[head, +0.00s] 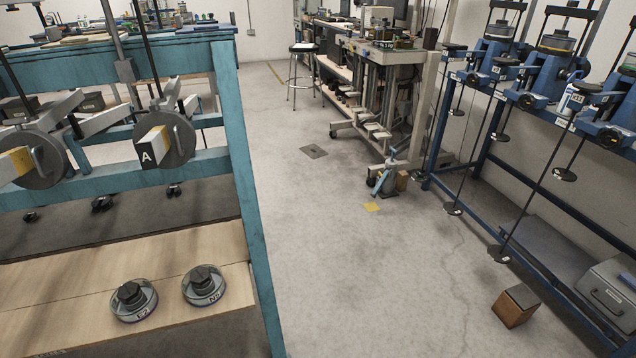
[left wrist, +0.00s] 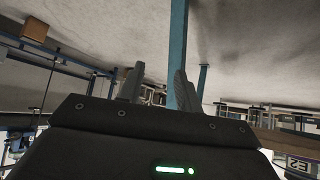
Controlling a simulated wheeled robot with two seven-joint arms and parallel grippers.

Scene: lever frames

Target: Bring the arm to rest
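A teal frame (head: 236,170) stands at the left of the head view. It carries two grey lever arms with round discs; the nearer-to-middle lever (head: 180,140) has a black-and-white end marked "A", and the other lever (head: 42,163) has a yellow-and-white end. Both lever ends are tilted. My left gripper (left wrist: 158,86) shows only in the left wrist view, its two fingers apart with no object held between them. A teal post (left wrist: 177,50) shows behind the fingers, apart from them as far as I can tell. My right gripper is in neither view.
Two round dark-topped weights (head: 133,300) (head: 203,285) sit on the frame's wooden board (head: 60,275). A blue frame (head: 480,170) lines the right wall. A brown block (head: 515,305) and a grey case (head: 608,290) are at lower right.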

